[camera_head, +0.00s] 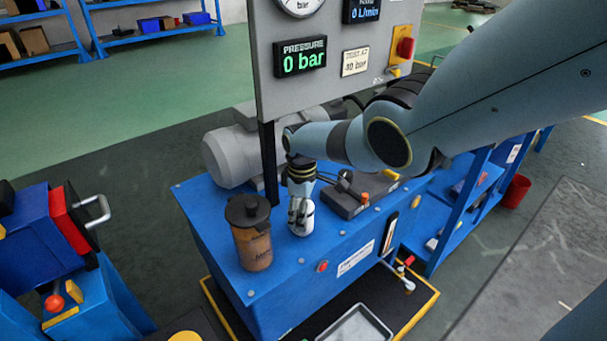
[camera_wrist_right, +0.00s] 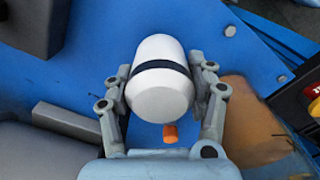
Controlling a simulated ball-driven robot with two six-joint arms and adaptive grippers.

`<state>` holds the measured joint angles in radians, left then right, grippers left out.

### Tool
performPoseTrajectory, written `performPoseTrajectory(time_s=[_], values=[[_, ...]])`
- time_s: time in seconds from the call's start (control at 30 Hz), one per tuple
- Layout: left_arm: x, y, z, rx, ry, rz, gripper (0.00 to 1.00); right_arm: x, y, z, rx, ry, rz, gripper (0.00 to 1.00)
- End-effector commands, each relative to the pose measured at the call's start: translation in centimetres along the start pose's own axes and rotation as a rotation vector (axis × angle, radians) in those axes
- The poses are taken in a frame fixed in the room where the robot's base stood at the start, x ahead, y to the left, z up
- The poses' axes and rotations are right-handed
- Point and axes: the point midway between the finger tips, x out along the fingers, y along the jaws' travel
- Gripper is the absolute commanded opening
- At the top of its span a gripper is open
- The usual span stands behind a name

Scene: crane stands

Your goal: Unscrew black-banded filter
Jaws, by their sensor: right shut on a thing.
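The black-banded filter (camera_wrist_right: 160,85) is a white rounded canister with a thin black band. In the right wrist view it sits between the two fingers of my right gripper (camera_wrist_right: 161,95), which is shut on it. In the head view the filter (camera_head: 304,222) shows white on top of the blue bench (camera_head: 285,268), and my right gripper (camera_head: 298,208) reaches it from above and behind. The fingers hide part of it there. It looks upright. I cannot tell whether it is still threaded on. My left gripper is in neither view.
A brown bottle with a black lid (camera_head: 252,243) stands close to the left of the filter. The gauge panel (camera_head: 340,65) reads 0 bar and rises behind. A grey motor (camera_head: 232,155) lies at the back. A metal tray (camera_head: 355,325) sits below the bench front.

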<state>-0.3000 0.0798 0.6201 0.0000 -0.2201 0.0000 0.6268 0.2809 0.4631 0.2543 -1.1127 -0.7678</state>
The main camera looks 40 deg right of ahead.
Motion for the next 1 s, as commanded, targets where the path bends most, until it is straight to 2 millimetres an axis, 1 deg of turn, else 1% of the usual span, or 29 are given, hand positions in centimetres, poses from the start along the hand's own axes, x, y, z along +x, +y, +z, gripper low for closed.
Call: performPoseTrajectory(time_s=[0.07,0.2,0.33,0.43,0.67,0.73,0.9,1.0], values=[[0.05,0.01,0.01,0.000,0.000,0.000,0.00,-0.01,-0.01,-0.05,-0.037,0.001,0.000,0.12],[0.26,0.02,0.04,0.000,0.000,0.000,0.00,0.03,-0.01,-0.04,-0.245,0.001,0.000,0.12],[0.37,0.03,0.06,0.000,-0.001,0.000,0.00,-0.01,-0.02,-0.04,-0.407,0.001,-0.001,0.12],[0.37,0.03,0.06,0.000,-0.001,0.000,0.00,-0.06,-0.01,-0.06,-0.451,0.001,-0.001,0.12],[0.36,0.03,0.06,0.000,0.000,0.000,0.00,-0.08,-0.01,-0.07,-0.455,0.001,-0.001,0.12],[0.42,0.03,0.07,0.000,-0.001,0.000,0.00,-0.06,0.00,-0.08,-0.499,0.001,0.000,0.12],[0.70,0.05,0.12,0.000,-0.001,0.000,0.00,-0.03,-0.01,-0.08,-0.757,0.001,0.000,0.12],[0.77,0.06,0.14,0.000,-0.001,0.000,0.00,-0.06,-0.02,-0.08,-0.865,0.001,-0.001,0.12]])
